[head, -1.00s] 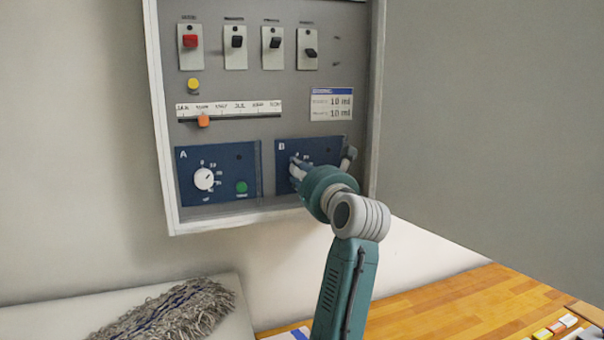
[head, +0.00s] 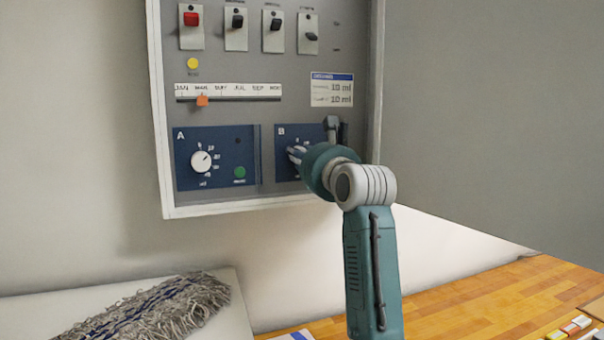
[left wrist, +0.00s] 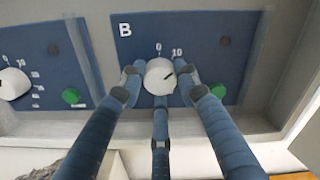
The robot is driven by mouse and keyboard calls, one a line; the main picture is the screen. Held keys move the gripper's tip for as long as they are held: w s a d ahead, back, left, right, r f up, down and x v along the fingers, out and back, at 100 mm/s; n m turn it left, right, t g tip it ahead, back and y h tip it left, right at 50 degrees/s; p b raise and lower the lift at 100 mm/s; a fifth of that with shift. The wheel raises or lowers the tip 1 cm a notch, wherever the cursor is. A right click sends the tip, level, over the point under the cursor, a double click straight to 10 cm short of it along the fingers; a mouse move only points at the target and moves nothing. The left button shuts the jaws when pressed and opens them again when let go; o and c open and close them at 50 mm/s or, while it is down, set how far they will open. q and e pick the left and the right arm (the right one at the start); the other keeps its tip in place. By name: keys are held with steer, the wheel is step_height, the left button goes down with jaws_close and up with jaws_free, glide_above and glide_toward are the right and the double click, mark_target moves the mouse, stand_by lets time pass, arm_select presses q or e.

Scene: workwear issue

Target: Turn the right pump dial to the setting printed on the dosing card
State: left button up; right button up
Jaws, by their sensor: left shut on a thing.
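The right pump dial is the white knob (left wrist: 157,72) on blue panel B (left wrist: 205,28), with 0 and 10 printed above it. Its mark points to the upper right, a little clockwise of the 10; other numbers there are hidden by a finger. My left gripper (left wrist: 160,84) is shut on this knob with three fingers around it. In the head view the gripper (head: 297,155) covers most of the knob. The dosing card (head: 332,90), white with a blue header, shows two lines, both seeming to read 10 ml. My right gripper is out of view.
Panel A (head: 222,150) with its own white dial (head: 201,161) and green button (head: 239,173) is left of B. Switches, a yellow button (head: 193,63) and a month slider (head: 202,101) sit above. A large grey surface (head: 490,110) stands to the right.

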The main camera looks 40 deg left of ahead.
arm_select(q)
steer(key=shift+w+f+n+b, duration=0.1)
steer(key=shift+f+n+b, duration=0.3)
steer(key=shift+n+b, duration=0.7)
steer(key=o, duration=1.1)
steer(key=shift+r, duration=0.1)
steer(key=shift+o, duration=0.2)
steer(key=shift+w, duration=0.1)
steer(key=shift+r, duration=0.1)
